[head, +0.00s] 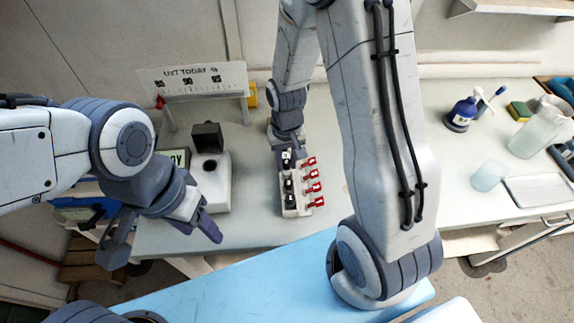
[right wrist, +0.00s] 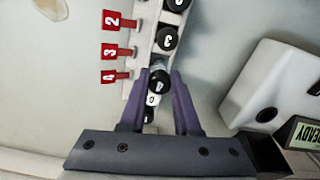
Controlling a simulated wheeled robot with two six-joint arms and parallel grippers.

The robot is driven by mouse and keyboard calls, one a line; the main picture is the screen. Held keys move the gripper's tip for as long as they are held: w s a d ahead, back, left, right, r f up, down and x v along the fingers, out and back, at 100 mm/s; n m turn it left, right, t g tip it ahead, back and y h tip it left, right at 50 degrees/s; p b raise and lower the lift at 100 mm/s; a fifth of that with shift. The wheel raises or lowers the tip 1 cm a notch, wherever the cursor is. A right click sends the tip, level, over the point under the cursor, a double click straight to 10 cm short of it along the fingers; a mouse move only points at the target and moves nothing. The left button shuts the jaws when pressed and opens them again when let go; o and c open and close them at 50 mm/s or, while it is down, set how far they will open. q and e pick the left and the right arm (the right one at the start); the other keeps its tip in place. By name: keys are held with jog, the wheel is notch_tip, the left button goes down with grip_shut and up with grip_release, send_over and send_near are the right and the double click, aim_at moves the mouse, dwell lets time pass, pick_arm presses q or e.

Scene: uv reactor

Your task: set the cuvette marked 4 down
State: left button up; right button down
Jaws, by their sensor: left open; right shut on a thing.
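The cuvette marked 4 (right wrist: 160,84) has a black cap and sits between the purple fingers of my right gripper (right wrist: 160,76), which is shut on it. It is at the end of the pale rack (head: 296,208), level with the red tag 4 (right wrist: 115,76). I cannot tell whether its base rests in the rack. In the head view my right gripper (head: 287,153) is at the rack's far end. Cuvette 3 (right wrist: 168,39) stands beside it in the rack. My left gripper (head: 163,246) is open and empty at the bench's left front edge.
A white device (head: 213,187) with a black block stands left of the rack; a green READY display (right wrist: 305,137) is beside it. A sign (head: 200,80) stands behind. Bench space around the rack is clear.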

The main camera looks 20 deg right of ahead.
notch_tip(320, 180, down, 2)
jog(key=shift+f, duration=0.25)
jog(key=shift+f, duration=0.2)
jog(key=c, duration=0.6)
grip_release()
